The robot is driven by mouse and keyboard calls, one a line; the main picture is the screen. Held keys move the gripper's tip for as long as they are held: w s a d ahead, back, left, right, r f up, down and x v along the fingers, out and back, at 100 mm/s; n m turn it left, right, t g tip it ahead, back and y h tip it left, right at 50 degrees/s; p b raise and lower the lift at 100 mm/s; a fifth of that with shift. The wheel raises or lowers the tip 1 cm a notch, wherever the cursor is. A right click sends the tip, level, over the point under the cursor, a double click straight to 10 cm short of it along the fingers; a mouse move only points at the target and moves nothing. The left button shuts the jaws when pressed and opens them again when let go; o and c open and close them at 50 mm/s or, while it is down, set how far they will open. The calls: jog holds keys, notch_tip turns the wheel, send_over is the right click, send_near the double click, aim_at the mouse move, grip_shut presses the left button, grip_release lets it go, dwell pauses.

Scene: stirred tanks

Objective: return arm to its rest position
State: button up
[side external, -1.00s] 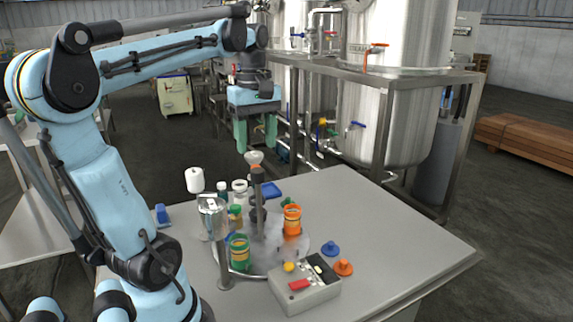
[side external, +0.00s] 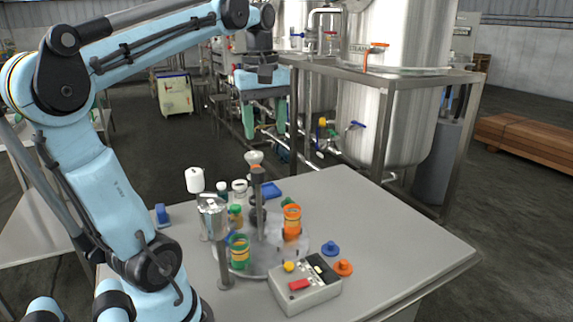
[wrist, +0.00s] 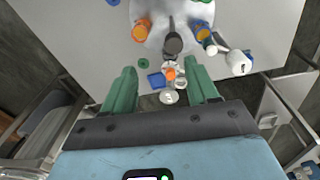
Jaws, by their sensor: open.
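My gripper (side external: 264,120) is raised in the air above the far edge of the grey table (side external: 385,232) in the side view. Its two green fingers are spread apart with nothing between them, and they hang downward. In the wrist view my gripper (wrist: 163,92) also shows open, and no object touches the fingers. The table with its objects lies well below it.
A round platform (side external: 262,262) holds an orange container (side external: 291,222), a green container (side external: 239,252) and a dark post. A control box (side external: 304,288) and blue and orange lids stand at the front. Steel tanks (side external: 385,110) and their frame rise behind my gripper.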

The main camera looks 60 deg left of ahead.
jog(key=w+d+f+m+t, duration=0.3)
jog(key=d+f+m+t, duration=0.3)
jog(key=d+f+m, duration=0.9)
jog(key=shift+d+m+t, duration=0.3)
jog(key=shift+d+m, duration=0.35)
jog(key=shift+m, duration=0.15)
